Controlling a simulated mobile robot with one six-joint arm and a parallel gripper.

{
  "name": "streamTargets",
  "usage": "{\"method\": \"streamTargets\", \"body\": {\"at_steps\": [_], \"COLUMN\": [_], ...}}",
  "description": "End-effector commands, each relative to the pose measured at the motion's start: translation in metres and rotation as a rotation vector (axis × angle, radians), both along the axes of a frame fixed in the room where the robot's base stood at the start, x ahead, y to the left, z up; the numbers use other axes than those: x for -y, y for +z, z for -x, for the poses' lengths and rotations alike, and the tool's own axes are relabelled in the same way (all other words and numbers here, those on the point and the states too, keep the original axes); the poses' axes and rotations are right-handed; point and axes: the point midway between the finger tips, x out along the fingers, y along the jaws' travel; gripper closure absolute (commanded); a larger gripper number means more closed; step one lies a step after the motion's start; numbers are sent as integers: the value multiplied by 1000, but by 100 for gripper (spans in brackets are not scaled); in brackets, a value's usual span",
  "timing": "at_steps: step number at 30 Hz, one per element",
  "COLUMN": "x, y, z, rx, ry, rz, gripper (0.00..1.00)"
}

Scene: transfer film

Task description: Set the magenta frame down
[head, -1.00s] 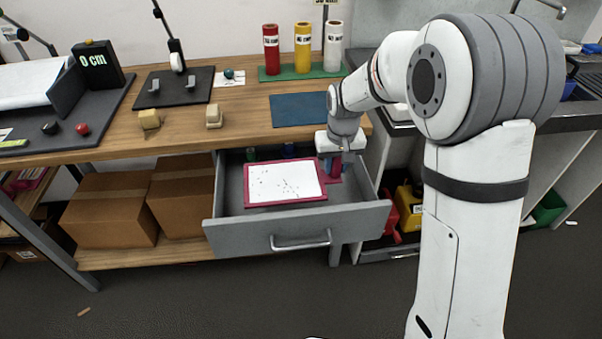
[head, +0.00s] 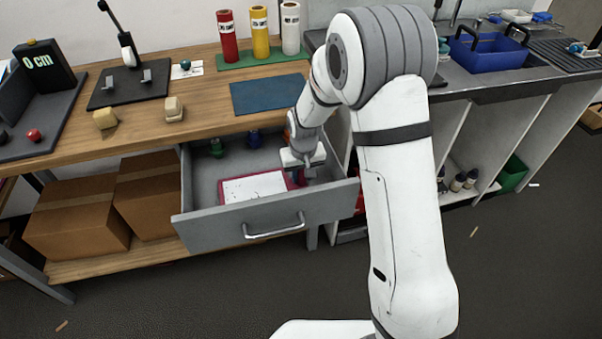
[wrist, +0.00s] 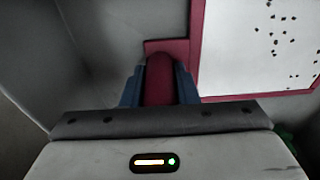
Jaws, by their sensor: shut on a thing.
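The magenta frame (head: 222,191), with a white, dark-specked sheet inside it, is low inside the open grey drawer (head: 205,211). The drawer front hides its near edge. My gripper (head: 303,176) is at the frame's right side, inside the drawer. In the wrist view the blue fingers of my gripper (wrist: 160,88) are shut on the frame's thick magenta handle, and the magenta rim (wrist: 196,40) runs beside it. I cannot tell whether the frame touches the drawer floor.
Above, the wooden bench holds a blue mat (head: 268,94) and red, yellow and white cylinders (head: 260,33). Cardboard boxes (head: 78,215) sit on the shelf at left.

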Motion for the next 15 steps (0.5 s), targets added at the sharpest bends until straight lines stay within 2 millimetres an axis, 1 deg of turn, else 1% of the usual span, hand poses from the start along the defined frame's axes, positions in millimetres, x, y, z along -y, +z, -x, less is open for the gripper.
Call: {"method": "streamTargets", "body": {"at_steps": [3, 4, 11, 12, 15], "x": [0, 0, 1, 1, 1], "y": [-2, -1, -1, -1, -1], "z": [0, 0, 0, 0, 0], "rx": [0, 0, 0, 0, 0], "ry": [-1, -1, -1, -1, -1], "rz": [0, 0, 0, 0, 0], "gripper": [100, 72, 53, 51, 51]}}
